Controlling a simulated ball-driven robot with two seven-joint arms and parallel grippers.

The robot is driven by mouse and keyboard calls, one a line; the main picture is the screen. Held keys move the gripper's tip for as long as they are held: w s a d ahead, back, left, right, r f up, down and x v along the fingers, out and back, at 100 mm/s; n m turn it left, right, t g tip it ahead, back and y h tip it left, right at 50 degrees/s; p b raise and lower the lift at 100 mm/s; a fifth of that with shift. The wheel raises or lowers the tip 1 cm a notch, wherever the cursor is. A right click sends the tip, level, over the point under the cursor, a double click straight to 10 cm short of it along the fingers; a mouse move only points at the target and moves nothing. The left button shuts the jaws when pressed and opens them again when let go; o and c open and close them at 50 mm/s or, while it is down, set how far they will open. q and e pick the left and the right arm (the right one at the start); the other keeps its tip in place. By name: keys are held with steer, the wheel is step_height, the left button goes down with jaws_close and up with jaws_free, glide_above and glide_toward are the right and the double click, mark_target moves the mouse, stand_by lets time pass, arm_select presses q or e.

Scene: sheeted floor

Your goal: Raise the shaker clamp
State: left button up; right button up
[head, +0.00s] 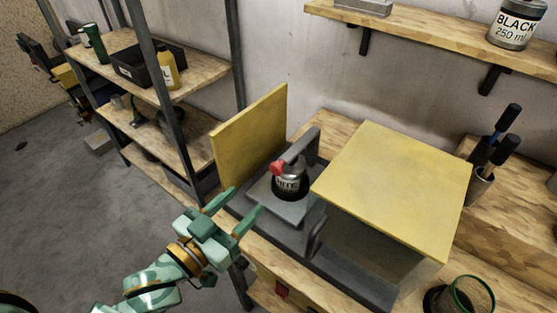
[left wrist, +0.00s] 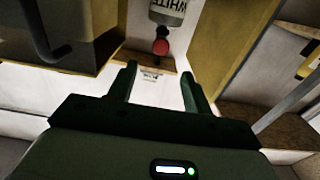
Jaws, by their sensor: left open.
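The shaker clamp is a grey arm (head: 299,147) with a red knob (head: 277,168) at its near end. It lies low across the top of a small paint can (head: 289,186) on the shaker's grey plate (head: 286,211). My left gripper (head: 247,198) is open and empty, in front of the plate and apart from the knob. In the left wrist view, the red knob (left wrist: 161,46) shows beyond the open fingers (left wrist: 158,86), with the upside-down can labelled WHITE (left wrist: 168,12) behind it. My right gripper is not in view.
A shelf rack (head: 135,65) stands at the left. A tool holder (head: 481,185) and a green-rimmed cup (head: 472,297) are at the right.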

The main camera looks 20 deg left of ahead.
mark_target(274, 171)
arm_select(q)
steer(key=x, duration=1.3)
steer(key=shift+w+f+b, duration=0.1)
steer(key=shift+w+b, duration=0.15)
steer(key=shift+b, duration=0.15)
